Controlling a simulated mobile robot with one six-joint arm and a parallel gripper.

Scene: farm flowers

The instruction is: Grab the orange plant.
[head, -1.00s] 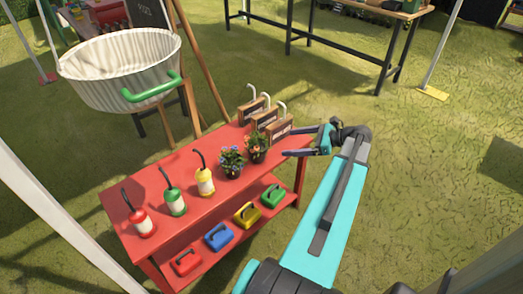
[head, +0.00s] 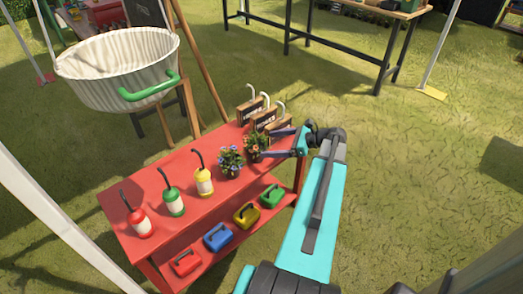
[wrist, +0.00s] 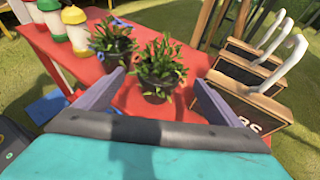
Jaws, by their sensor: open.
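The orange plant (head: 252,147), green with orange-red flowers in a dark pot, stands upright on the red table's top near its right end. In the wrist view the orange plant (wrist: 158,62) is centred ahead. My gripper (head: 266,145) is open, with one finger on each side of the plant's pot in the wrist view (wrist: 160,77). I cannot tell whether the fingers touch the pot. The fingers partly cover the plant in the head view.
A blue-flowered plant (head: 231,158) stands close on the left. Wooden boxes with white handles (head: 262,118) are close behind on the right. Yellow, green and red bottles (head: 204,182) line the red table (head: 150,180). Coloured cans sit on the lower shelf. A striped basket (head: 115,75) is at the upper left.

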